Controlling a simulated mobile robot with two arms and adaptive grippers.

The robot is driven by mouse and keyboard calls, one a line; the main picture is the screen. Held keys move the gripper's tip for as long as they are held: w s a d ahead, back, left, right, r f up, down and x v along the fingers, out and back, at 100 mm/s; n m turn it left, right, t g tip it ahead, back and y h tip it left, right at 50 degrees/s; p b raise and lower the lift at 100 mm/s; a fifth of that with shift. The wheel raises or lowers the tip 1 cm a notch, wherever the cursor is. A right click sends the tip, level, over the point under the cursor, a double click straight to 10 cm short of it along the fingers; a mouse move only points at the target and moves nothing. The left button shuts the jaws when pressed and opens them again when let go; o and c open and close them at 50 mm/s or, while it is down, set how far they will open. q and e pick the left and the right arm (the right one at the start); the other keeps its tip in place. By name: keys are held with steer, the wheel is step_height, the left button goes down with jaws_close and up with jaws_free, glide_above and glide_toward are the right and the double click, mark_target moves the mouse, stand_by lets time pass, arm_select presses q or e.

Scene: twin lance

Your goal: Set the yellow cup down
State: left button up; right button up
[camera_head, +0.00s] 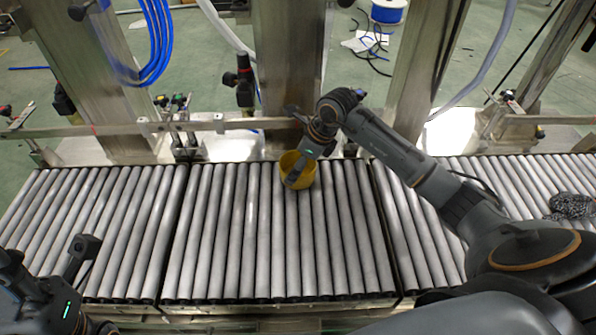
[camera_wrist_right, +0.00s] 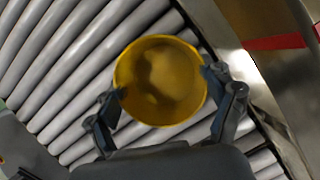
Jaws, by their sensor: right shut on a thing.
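The yellow cup (camera_head: 298,170) is near the back edge of the middle roller section in the head view. In the right wrist view the yellow cup (camera_wrist_right: 160,80) shows its open mouth from above, and its inside looks empty. My right gripper (camera_head: 297,178) is shut on the cup; in the wrist view its two fingers (camera_wrist_right: 164,88) press on opposite sides of the wall. Whether the cup's base touches the rollers cannot be told. My left gripper (camera_head: 72,262) is at the lower left, away from the cup; its fingers are only partly visible.
The roller conveyor (camera_head: 235,230) runs across the view in three sections, with much free room. A dark speckled thing (camera_head: 572,205) lies on the right section. A metal rail (camera_head: 110,128) and posts (camera_head: 291,60) stand behind the rollers, close to the cup.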

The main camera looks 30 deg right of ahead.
steer(key=shift+f, duration=0.45)
steer(key=o, duration=1.2)
steer(key=shift+f, duration=0.1)
steer(key=shift+c, duration=0.2)
